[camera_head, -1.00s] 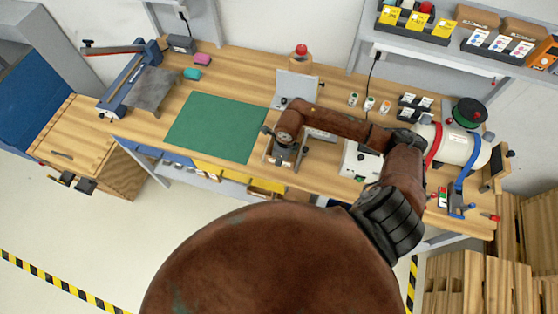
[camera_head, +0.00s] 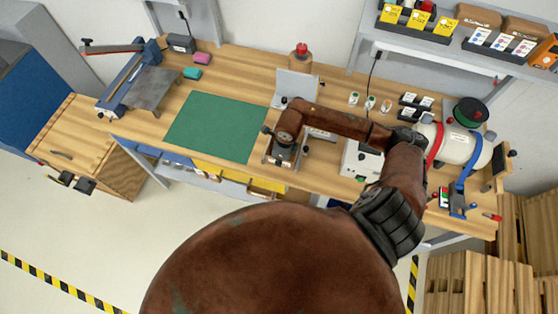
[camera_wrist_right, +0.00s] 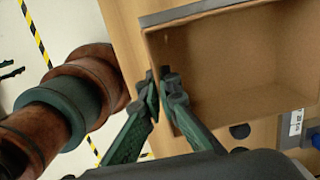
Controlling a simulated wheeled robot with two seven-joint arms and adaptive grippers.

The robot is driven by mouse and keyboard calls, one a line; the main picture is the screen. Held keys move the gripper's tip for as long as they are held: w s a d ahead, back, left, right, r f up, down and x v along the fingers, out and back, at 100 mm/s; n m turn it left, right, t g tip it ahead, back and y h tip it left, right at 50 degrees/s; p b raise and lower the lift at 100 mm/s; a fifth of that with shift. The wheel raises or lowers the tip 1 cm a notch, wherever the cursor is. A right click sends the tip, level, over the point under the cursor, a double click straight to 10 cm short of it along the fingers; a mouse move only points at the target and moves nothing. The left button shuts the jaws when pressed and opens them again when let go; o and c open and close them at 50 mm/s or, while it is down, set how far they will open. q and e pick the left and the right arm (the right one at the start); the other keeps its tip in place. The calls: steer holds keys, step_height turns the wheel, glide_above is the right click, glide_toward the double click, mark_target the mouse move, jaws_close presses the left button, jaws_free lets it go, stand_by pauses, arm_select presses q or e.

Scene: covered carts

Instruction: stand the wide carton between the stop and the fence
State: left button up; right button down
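My right gripper (camera_head: 283,151) is over the middle of the bench, just right of the green mat. In the right wrist view its two green fingers (camera_wrist_right: 163,82) are nearly together at the near wall of an open brown carton (camera_wrist_right: 235,70), with the wall's edge between them. I take this to be the wide carton; its inside looks empty. In the head view the gripper and arm cover much of the carton (camera_head: 270,159). A grey upright plate (camera_head: 296,88) stands behind it; I cannot tell whether it is the fence or the stop. My left gripper is not seen.
The green mat (camera_head: 215,127) lies flat and clear to the left. A white box-shaped device (camera_head: 360,162) stands close to the right. A red-topped piece (camera_head: 301,52) stands at the back. A white cylinder with straps (camera_head: 456,146) fills the right end.

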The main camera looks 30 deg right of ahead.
steer(key=shift+f, duration=0.2)
steer(key=c, duration=2.1)
jaws_free()
steer(key=shift+r, duration=0.1)
steer(key=r, duration=0.4)
steer(key=s+r, duration=0.1)
steer(key=r, duration=0.6)
steer(key=shift+s+d+r, duration=0.15)
steer(key=shift+d+r, duration=0.2)
steer(key=shift+d, duration=0.05)
